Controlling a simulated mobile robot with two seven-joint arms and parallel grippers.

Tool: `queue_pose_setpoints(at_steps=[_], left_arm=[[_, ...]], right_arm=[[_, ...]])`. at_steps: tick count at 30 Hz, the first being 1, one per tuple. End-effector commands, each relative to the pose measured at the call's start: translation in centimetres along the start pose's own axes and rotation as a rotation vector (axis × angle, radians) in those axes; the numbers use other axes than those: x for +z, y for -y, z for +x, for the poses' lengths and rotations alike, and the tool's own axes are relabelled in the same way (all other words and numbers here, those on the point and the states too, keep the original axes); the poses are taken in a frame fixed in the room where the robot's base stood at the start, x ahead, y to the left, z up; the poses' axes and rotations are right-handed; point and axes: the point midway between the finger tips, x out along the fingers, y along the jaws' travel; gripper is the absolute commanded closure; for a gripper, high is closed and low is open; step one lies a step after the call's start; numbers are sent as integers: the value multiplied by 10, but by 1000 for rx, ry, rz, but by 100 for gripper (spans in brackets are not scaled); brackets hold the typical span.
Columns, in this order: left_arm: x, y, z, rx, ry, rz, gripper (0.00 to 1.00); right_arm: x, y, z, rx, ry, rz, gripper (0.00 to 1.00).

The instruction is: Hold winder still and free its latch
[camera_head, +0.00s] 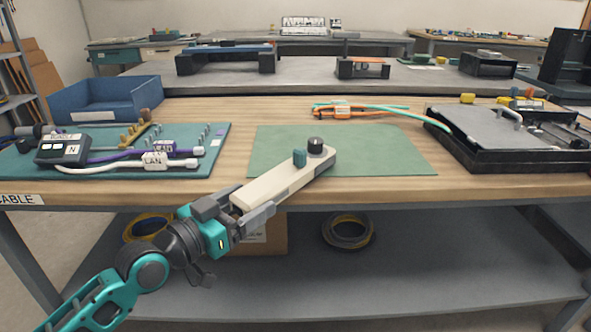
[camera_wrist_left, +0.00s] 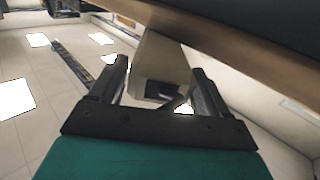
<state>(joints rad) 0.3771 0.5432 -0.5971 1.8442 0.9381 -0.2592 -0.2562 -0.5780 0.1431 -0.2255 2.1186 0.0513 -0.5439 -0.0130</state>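The winder appears to be the long cream block (camera_head: 282,185) with a teal knob (camera_head: 299,158) and a round dark knob (camera_head: 315,147) near its far end. It lies diagonally over the green mat (camera_head: 390,150), its near end sticking out past the table's front edge. My left gripper (camera_head: 247,205) is at that near end, fingers spread to either side. In the left wrist view the cream block (camera_wrist_left: 165,62) shows between the spread fingers (camera_wrist_left: 160,80), with a visible gap on the left side. Which part is the latch I cannot tell. My right gripper is not in view.
A teal board with cables and a black box (camera_head: 64,149) lies left. A blue bin (camera_head: 108,99) stands behind it. An open black tray (camera_head: 500,150) stands right. Orange and green cables (camera_head: 345,110) lie behind the mat. The mat is otherwise clear. A shelf runs below the table.

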Motion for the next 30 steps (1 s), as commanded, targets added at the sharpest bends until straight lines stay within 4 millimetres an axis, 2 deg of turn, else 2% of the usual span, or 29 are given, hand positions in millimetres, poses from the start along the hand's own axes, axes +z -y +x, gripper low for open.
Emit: queue_pose_setpoints(at_steps=[2, 13, 14, 23, 30], left_arm=[[0, 0, 0, 0, 0, 0, 32], [0, 0, 0, 0, 0, -1, 67], [-2, 0, 0, -1, -6, 0, 30], [-1, 0, 0, 0, -2, 0, 1], [2, 0, -1, 0, 5, -1, 1]], right_arm=[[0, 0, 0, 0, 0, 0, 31], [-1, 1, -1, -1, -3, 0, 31], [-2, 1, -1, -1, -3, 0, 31], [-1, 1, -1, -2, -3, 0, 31], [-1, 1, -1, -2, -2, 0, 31]])
